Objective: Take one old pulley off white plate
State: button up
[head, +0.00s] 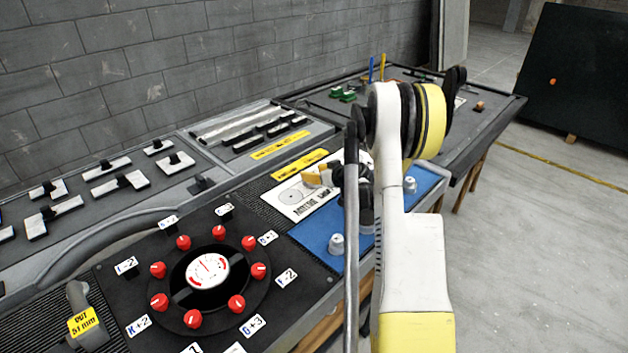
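The white plate (291,197) lies on the workbench left of my arm, marked with a thin circle and black lettering. Its right part is hidden by my gripper and arm. My gripper (324,177) is at the plate's right side, a dark shape with tan and yellow parts at its left end. I cannot tell whether these are fingertips or a pulley, nor whether the gripper touches the plate. No old pulley can be made out clearly. Whether the gripper is open or shut does not show.
A blue mat (318,232) beside the plate bears a silvery knob-like piece (336,244) and another (409,185). A black dial board (250,290) with several red knobs lies in front. A grey table (470,122) stands behind. Concrete floor (530,260) is clear at right.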

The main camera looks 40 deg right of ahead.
grip_shut()
jog(key=shift+r, duration=0.15)
